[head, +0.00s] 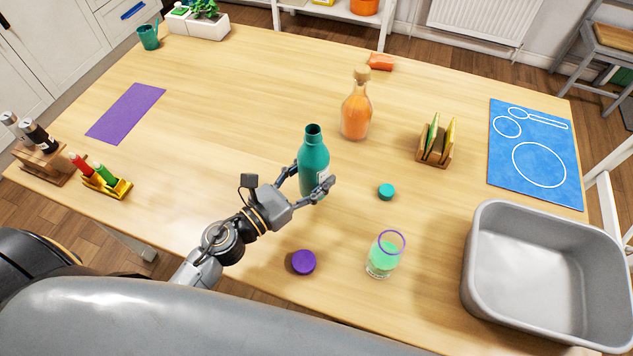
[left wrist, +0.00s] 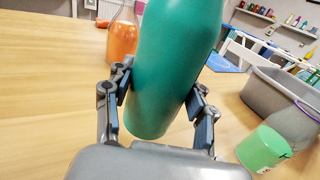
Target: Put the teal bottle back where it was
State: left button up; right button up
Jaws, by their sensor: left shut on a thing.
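The teal bottle (head: 313,160) stands upright near the middle of the table, its neck open and uncapped. My left gripper (head: 309,186) is shut around its lower body. In the left wrist view the bottle (left wrist: 178,60) is between the two fingers (left wrist: 160,108). I cannot tell whether its base touches the table. A teal cap (head: 386,192) lies on the table to the right of the bottle. A purple mat (head: 125,112) lies bare at the table's left. My right gripper is not in view.
An orange corked bottle (head: 356,112) stands just behind. A glass with green contents (head: 384,254) and a purple lid (head: 303,262) are in front. A grey basin (head: 478,262), a blue mat (head: 508,175) and a wooden holder (head: 434,158) are at right. The left-centre of the table is clear.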

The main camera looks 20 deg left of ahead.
aim_at(316, 184)
pick_arm(q)
jog(key=shift+w+d+f, duration=0.15)
jog(key=shift+w+f, duration=0.05)
jog(key=shift+f, duration=0.05)
jog(key=f, duration=0.1)
jog(key=f+b, duration=0.1)
jog(key=shift+w+d+f, duration=0.1)
jog(key=shift+w+f, duration=0.15)
jog(key=shift+f, duration=0.05)
jog(key=shift+f+b, duration=0.3)
jog(key=shift+f, duration=0.25)
jog(key=shift+r, duration=0.1)
jog(key=shift+f, duration=0.2)
jog(key=o, duration=1.5)
